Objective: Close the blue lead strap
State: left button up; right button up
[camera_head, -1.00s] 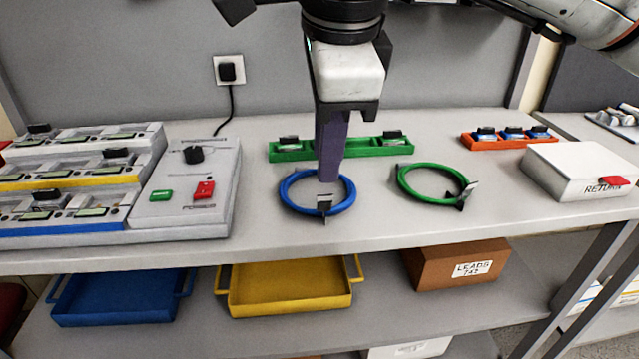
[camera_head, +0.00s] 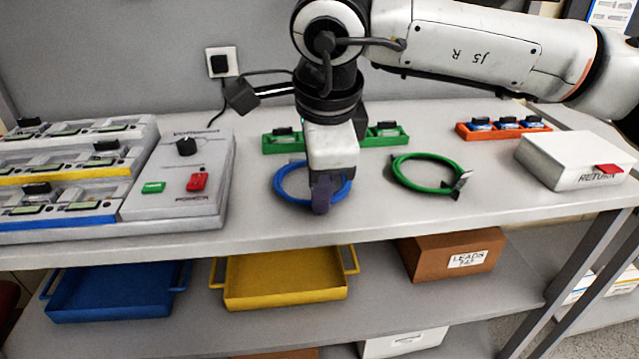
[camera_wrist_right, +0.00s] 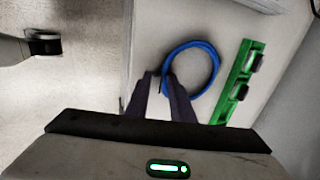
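The blue lead strap (camera_head: 281,180) lies as a ring on the bench, left of the middle of the head view. My right gripper (camera_head: 321,206) is over its near side, with purple fingers pointing down and covering the buckle area. In the right wrist view, the blue ring (camera_wrist_right: 214,62) lies just beyond the fingertips of the right gripper (camera_wrist_right: 159,77). Those fingers are apart, one on each side of the strap's near end. Whether they touch the strap or whether its clasp is fastened cannot be made out. My left gripper is not in view.
A green strap ring (camera_head: 402,180) lies right of the blue one. A green rack (camera_head: 372,141) stands behind, an orange rack (camera_head: 466,134) further right. A white return box (camera_head: 560,162) is at right. The pump rack (camera_head: 128,165) and power unit (camera_head: 208,160) stand left.

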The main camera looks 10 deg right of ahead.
jog(key=shift+c, duration=0.4)
grip_shut()
